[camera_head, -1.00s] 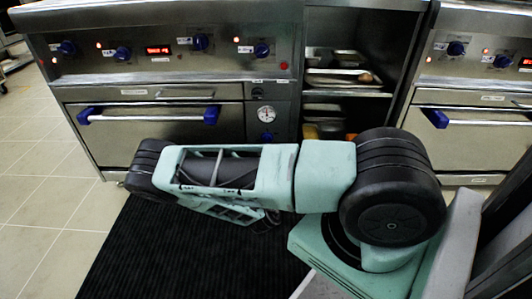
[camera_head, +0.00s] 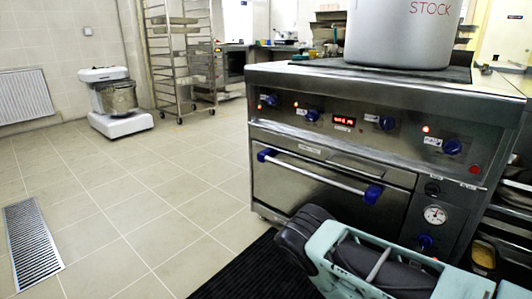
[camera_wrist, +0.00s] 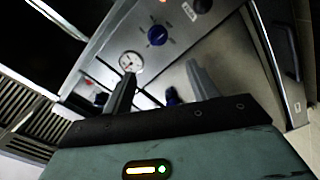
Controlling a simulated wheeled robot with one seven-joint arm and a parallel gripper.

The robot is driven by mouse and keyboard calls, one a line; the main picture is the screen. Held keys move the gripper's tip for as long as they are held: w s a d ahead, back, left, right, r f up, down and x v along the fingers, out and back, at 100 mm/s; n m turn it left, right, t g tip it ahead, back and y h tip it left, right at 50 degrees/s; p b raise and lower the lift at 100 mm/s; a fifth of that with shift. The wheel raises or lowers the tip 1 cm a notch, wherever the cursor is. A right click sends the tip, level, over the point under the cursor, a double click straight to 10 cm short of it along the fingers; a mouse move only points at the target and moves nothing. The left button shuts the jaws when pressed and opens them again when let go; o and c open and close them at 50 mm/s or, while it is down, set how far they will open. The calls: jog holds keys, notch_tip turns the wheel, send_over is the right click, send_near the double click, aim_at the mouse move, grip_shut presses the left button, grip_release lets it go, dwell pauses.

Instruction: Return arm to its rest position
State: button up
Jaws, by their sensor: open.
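My gripper (camera_wrist: 160,92) shows in the wrist view with its two fingers apart and nothing between them. Beyond the fingers are the oven front, a round dial gauge (camera_wrist: 131,62) and a blue knob (camera_wrist: 158,35). In the head view my arm (camera_head: 365,268) is folded low at the bottom right, in front of the oven. The fingers are hidden in that view. I cannot tell the exact gap between the gripper and the oven front.
The steel oven range (camera_head: 330,185) with a blue-ended door handle stands close ahead, with a large stockpot (camera_head: 402,35) on top. A black mat (camera_head: 245,272) lies before it. Open tiled floor spreads left, past a mixer (camera_head: 116,100) and a rack trolley (camera_head: 180,60).

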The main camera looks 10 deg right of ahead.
jog(key=w+a+m+g+y, duration=0.2)
jog(key=a+g+y, duration=0.15)
jog(key=a, duration=0.55)
jog(key=w+a+m+g+y, duration=0.2)
jog(key=a+y, duration=0.3)
jog(key=a, duration=0.5)
jog(key=s+a+r+n+g+y, duration=0.1)
jog(key=s+a+r+y, duration=0.2)
jog(key=a+r, duration=0.5)
jog(key=s+a+r+n+g+y, duration=0.25)
jog(key=a+r+y, duration=0.2)
jog(key=a, duration=0.45)
jog(key=s+r+n+g+h+p, duration=0.15)
jog(key=s+r+n, duration=0.45)
jog(key=s+r, duration=1.25)
notch_tip(320, 180, up, 36)
jog(key=p, duration=3.5)
jog(key=shift+w+d+g+p, duration=0.3)
jog(key=shift+d+g+p, duration=0.1)
jog(key=shift+g, duration=0.05)
